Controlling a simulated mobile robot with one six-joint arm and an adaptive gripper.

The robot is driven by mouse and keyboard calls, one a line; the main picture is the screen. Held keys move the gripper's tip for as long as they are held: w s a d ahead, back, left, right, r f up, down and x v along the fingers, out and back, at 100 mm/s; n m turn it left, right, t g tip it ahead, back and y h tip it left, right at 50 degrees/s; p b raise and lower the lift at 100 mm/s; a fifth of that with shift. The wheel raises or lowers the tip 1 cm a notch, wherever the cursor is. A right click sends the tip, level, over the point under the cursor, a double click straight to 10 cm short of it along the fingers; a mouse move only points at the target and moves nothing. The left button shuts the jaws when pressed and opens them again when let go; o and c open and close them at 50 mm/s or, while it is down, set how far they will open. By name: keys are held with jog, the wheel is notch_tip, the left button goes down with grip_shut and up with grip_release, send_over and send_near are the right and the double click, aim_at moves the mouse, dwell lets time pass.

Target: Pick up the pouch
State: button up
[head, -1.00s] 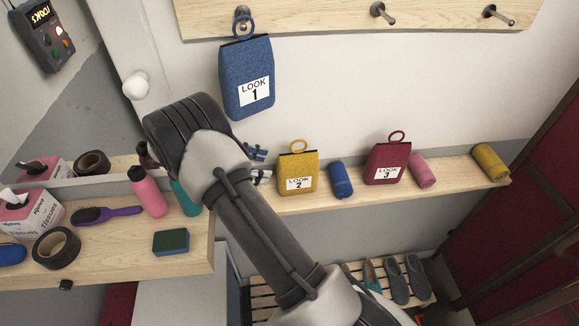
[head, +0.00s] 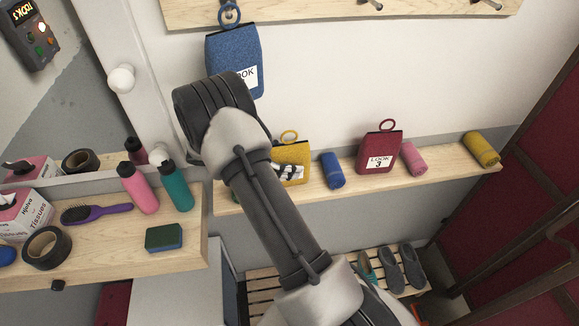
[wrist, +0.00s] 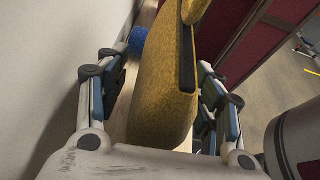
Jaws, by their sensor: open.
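The yellow pouch (head: 296,149) with a ring on top stands on the wall shelf, its label covered by my gripper in the head view. In the wrist view the yellow pouch (wrist: 166,85) is between the two blue-padded fingers of my gripper (wrist: 163,92), which is open. A gap shows on the left; on the right I cannot tell whether a pad touches. In the head view my gripper (head: 288,171) is mostly behind my arm. A blue pouch (head: 226,55) hangs from a peg, and a red LOOK 3 pouch (head: 380,147) stands farther right.
A blue roll (head: 332,171) stands close right of the yellow pouch. A pink roll (head: 414,158) and a yellow roll (head: 481,148) are farther along the shelf (head: 441,169). Pink (head: 138,188) and teal (head: 177,187) bottles stand on the left counter. Shoes lie on a slatted rack below.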

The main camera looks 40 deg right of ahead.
jog(key=shift+c, duration=0.3)
jog(key=c, duration=1.2)
